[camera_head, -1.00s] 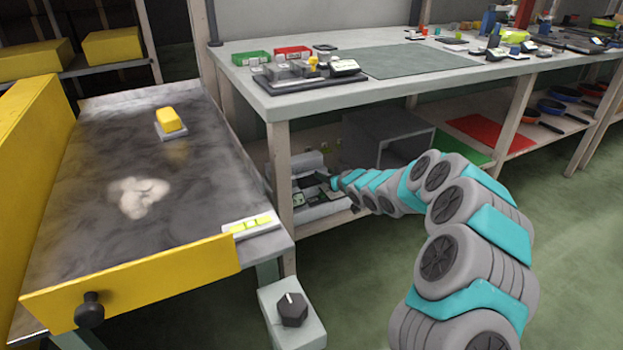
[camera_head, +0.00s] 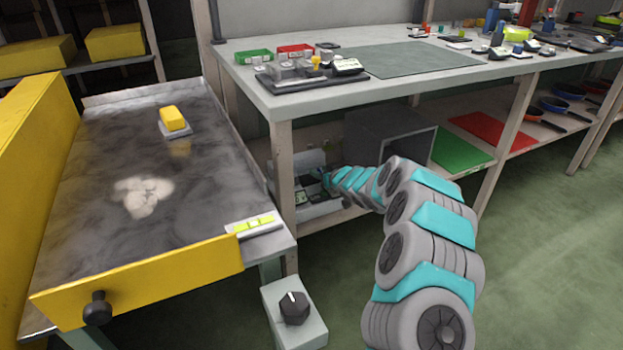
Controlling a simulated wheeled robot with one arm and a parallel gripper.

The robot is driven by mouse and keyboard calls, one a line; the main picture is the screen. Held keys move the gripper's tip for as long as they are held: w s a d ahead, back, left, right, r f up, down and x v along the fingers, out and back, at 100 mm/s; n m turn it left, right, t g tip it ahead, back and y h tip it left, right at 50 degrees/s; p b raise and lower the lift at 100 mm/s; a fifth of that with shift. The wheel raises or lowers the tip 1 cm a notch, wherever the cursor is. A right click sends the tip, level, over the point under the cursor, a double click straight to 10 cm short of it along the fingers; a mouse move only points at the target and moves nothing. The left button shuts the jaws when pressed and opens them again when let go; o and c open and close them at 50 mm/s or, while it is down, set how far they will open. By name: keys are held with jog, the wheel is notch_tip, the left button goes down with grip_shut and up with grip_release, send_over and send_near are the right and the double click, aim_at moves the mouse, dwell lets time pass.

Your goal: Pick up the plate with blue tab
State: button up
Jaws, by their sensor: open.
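I cannot make out a plate with a blue tab for certain in the head view. My arm reaches away from me to the lower shelf under the workbench. My gripper (camera_head: 311,177) is small and dark there, at the left end of the shelf, close to a group of small grey and dark parts (camera_head: 312,197). Its jaws are open; the fingertips are hard to tell from the parts around them. Whether it touches any of them cannot be seen.
The bench leg (camera_head: 283,180) stands just left of my gripper. A grey open box (camera_head: 388,137) is right of it on the shelf, then a green sheet (camera_head: 460,149) and a red sheet (camera_head: 490,131).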

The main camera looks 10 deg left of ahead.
grip_shut()
dwell(0.8)
